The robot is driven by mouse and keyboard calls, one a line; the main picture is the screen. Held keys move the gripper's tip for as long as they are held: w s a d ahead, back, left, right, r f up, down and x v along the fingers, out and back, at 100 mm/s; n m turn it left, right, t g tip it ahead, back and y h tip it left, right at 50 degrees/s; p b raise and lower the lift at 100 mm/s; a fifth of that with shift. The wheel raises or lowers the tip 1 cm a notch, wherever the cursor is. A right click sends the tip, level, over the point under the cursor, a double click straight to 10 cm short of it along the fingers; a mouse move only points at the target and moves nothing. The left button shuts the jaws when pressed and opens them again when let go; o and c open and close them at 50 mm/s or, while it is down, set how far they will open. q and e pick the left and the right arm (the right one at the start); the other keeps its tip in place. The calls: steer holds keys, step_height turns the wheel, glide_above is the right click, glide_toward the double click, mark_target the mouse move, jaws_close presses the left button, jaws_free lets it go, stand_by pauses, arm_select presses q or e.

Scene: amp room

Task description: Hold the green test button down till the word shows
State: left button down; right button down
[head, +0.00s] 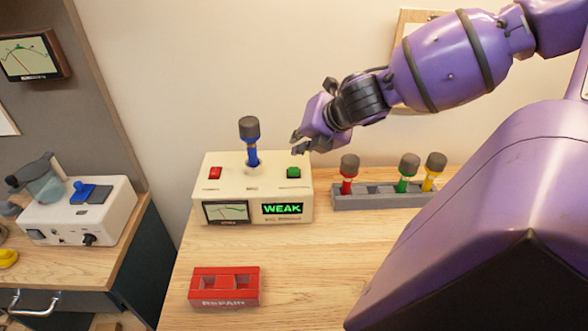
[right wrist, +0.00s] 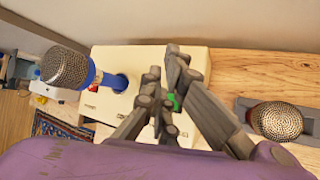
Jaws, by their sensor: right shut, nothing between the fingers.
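The cream tester box (head: 212,178) stands on the wooden table in the head view. Its green test button (head: 293,172) is at the right of its top, with a red button (head: 215,173) at the left. The display (head: 283,209) on its front reads WEAK in green letters. A blue microphone (head: 250,140) stands upright in the socket between the buttons. My right gripper (head: 297,145) is shut and empty, just above the green button. In the right wrist view the fingers partly hide the green button (right wrist: 172,101); contact cannot be told. My left gripper is not in view.
A grey rack (head: 385,199) right of the tester holds red, green and yellow microphones. A red REPAIR tray (head: 224,285) lies in front, empty. A white device (head: 80,215) stands on the left bench. The table between tray and rack is clear.

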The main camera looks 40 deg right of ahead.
step_height(320, 180, up, 2)
stand_by(0.6)
